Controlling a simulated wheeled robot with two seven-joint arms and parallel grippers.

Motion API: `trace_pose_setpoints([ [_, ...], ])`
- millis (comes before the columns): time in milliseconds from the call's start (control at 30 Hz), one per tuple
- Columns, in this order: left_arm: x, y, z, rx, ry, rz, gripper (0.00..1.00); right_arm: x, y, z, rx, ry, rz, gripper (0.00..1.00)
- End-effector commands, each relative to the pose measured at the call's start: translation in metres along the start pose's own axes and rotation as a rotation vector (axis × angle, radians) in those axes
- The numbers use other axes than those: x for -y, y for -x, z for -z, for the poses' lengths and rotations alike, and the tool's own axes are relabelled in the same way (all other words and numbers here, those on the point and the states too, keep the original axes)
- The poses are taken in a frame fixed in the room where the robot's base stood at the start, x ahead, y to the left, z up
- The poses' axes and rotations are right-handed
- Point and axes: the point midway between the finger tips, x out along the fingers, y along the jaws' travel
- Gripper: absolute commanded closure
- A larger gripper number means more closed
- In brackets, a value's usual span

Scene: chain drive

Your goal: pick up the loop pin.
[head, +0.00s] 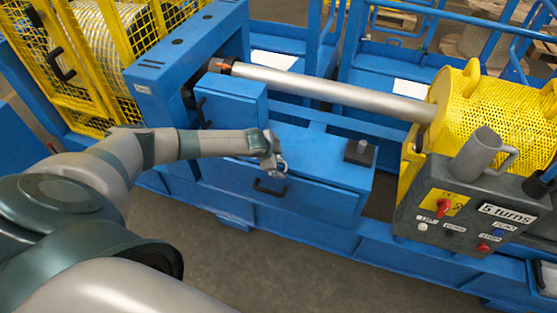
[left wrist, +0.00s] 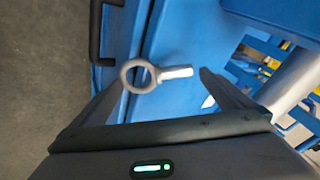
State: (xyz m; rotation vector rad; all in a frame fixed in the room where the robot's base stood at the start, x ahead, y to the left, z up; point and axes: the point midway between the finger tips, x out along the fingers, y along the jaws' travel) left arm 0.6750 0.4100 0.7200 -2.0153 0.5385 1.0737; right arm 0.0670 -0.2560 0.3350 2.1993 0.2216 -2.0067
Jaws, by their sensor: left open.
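The loop pin (left wrist: 140,76), a grey metal ring with a short straight shank, shows in the left wrist view over the blue surface near its edge. Its ring is at the left and its shank points right. My left gripper (left wrist: 158,98) is open, with one finger to each side of the pin in that view. In the head view my left gripper (head: 277,166) is over the front part of the blue cabinet top and largely hides the pin there. Whether the fingers touch the pin I cannot tell. My right gripper is not in view.
The blue cabinet (head: 320,155) has a dark drawer handle (head: 270,187) in front. A dark block (head: 360,152) stands at its right end. A long grey shaft (head: 330,91) runs behind. At right are a yellow mesh drum (head: 490,110), a grey mug (head: 476,155) and a control box (head: 470,212).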

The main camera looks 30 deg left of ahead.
Motion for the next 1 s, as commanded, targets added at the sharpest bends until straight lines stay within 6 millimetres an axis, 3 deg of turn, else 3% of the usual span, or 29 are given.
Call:
trace_pose_setpoints([
  [433,-0.0001,-0.0001,0.0002,0.000,0.000,0.000,0.00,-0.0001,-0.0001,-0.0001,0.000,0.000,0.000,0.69],
  [600,0.0000,0.0000,0.0002,0.000,0.000,0.000,0.38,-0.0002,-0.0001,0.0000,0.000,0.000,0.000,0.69],
  [700,0.0006,0.0002,0.0007,-0.001,0.000,0.001,0.45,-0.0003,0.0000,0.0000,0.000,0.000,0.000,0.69],
  [1000,0.0019,0.0024,0.0017,-0.001,0.000,0.001,0.45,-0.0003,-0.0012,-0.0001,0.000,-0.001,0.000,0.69],
])
